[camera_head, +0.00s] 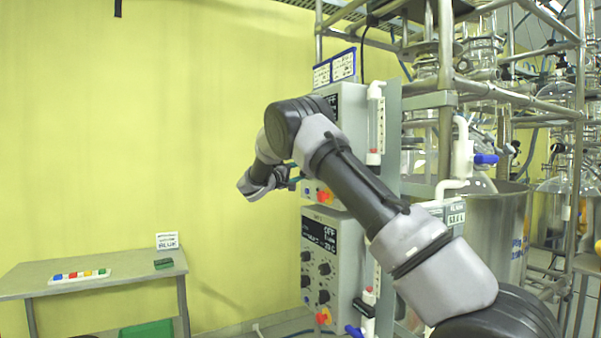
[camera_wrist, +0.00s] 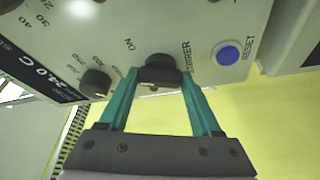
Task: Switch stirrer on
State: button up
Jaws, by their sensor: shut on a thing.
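The dark stirrer knob (camera_wrist: 160,66) sits on the light grey panel in the wrist view, beside printed lettering that reads partly as "STIRRER" and "ON". My gripper (camera_wrist: 161,80) has its two teal fingers on either side of this knob and is shut on it. The switch position of the knob cannot be told. In the head view my gripper (camera_head: 295,181) reaches the front of the upper control box (camera_head: 349,108). My arm hides much of that box's face, and the knob does not show there.
A blue RESET button (camera_wrist: 228,53) is right of the knob and another dark knob (camera_wrist: 95,83) is left of it. A second control box (camera_head: 324,237) stands below. Metal framing with glassware is at the right. A low table (camera_head: 110,272) stands left, with clear room before the yellow wall.

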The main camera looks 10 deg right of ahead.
jog(key=shift+w+a+f+m+g+h, duration=0.1)
jog(key=shift+m+g+h, duration=0.35)
jog(key=shift+m, duration=1.05)
jog(key=shift+s+d+f+m+h, duration=0.1)
jog(key=shift+m+h, duration=0.65)
jog(key=shift+m, duration=0.75)
jog(key=shift+w+a+f+m+g+h, duration=0.1)
jog(key=shift+m+g+h, duration=0.35)
jog(key=shift+m, duration=1.05)
jog(key=shift+m+h, duration=0.25)
jog(key=shift+m, duration=0.05)
jog(key=o, duration=1.4)
jog(key=shift+r, duration=0.1)
jog(key=shift+a, duration=0.1)
jog(key=v, duration=1)
jog(key=shift+a+f, duration=0.2)
jog(key=shift+f, duration=0.05)
